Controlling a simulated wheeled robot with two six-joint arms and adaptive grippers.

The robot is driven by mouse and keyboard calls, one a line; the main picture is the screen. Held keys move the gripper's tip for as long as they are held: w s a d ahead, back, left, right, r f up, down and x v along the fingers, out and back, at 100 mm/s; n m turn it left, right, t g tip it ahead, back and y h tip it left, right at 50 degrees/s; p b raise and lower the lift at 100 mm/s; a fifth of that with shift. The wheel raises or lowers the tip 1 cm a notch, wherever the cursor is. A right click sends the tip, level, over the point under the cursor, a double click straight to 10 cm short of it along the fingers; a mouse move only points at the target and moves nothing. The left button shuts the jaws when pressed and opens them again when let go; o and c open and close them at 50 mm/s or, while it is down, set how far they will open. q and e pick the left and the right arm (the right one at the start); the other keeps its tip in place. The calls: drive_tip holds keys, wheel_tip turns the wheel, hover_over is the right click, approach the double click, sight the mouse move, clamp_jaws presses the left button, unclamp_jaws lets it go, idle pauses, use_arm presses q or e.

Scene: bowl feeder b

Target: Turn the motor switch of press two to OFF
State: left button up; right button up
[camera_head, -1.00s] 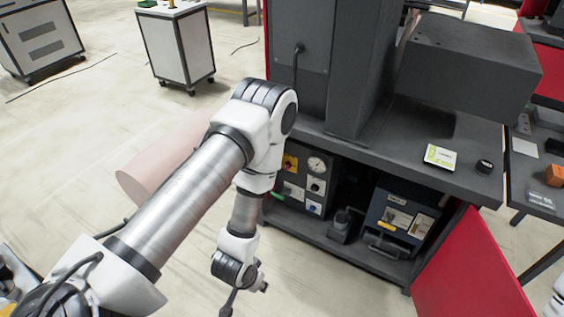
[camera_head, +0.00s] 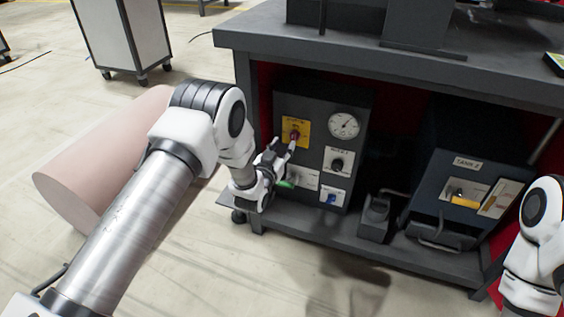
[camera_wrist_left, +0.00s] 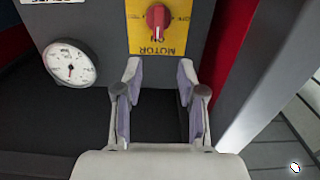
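The motor switch is a red knob (camera_wrist_left: 158,20) on a yellow plate (camera_wrist_left: 157,42) marked MOTOR. In the head view the yellow plate (camera_head: 290,127) is at the upper left of a dark control panel (camera_head: 318,105) on the shelf under the bench. The knob's grip lies along the vertical in the wrist view; I cannot tell its setting for sure. My left gripper (camera_head: 282,150) is just in front of the panel, close to the plate. In the wrist view its fingers (camera_wrist_left: 158,85) are apart and empty, with the knob beyond them, apparently untouched. My right gripper is out of view.
The panel also carries a round gauge (camera_head: 344,125), a black knob (camera_head: 337,163) and a blue switch (camera_head: 331,197). A dark tank box (camera_head: 470,155) stands to the right on the shelf. The bench top (camera_head: 470,75) overhangs the panel. A pink cylinder (camera_head: 80,180) lies at left.

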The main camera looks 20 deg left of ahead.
sight(293, 135)
use_arm(q)
drive_tip(key=w+b, duration=0.1)
drive_tip(key=w, duration=0.1)
drive_tip(key=w+f+b, duration=0.1)
drive_tip(key=w, duration=0.1)
drive_tip(key=w+b, duration=0.2)
drive_tip(key=w, duration=0.1)
drive_tip(key=shift+d+f, duration=0.25)
drive_tip(key=shift+f, duration=0.05)
drive_tip(key=shift+w+r, duration=0.15)
drive_tip(key=shift+w, duration=0.25)
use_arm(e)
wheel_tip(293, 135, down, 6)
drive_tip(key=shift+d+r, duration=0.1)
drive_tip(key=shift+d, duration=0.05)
use_arm(q)
drive_tip(key=shift+c, duration=0.3)
clamp_jaws()
